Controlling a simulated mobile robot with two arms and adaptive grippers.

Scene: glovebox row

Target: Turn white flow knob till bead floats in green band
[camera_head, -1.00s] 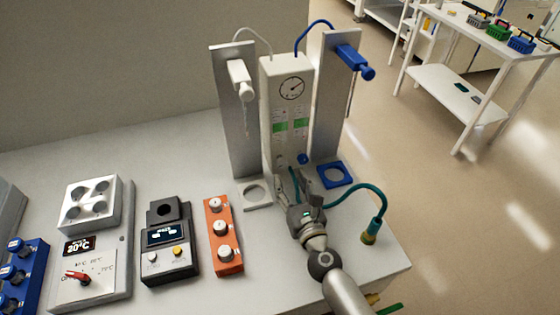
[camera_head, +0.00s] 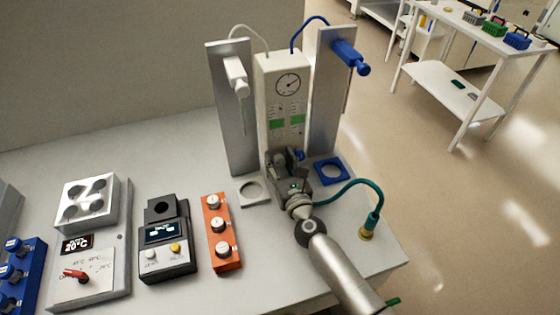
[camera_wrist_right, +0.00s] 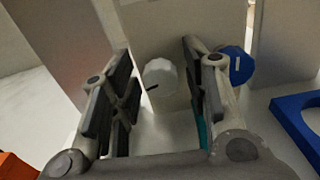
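The white flow knob (camera_wrist_right: 160,77) sits low on the front of the white flow panel (camera_head: 268,85). In the right wrist view it shows between the two fingers of my right gripper (camera_wrist_right: 158,95), with gaps on both sides, and a dark mark points to its left. My right gripper (camera_head: 286,158) is open in front of the panel's lower part and hides the white knob in the head view. The blue knob (camera_wrist_right: 236,65) is just right of the right finger. Green bands (camera_head: 288,122) show on the panel; the bead is too small to make out. My left gripper is not in view.
White (camera_head: 235,75) and blue (camera_head: 349,55) nozzles hang on metal plates beside the panel. White (camera_head: 242,199) and blue (camera_head: 343,178) ring holders stand below. A teal hose (camera_head: 365,186) curves at right. An orange three-knob block (camera_head: 226,256) and a grey device (camera_head: 178,262) stand left.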

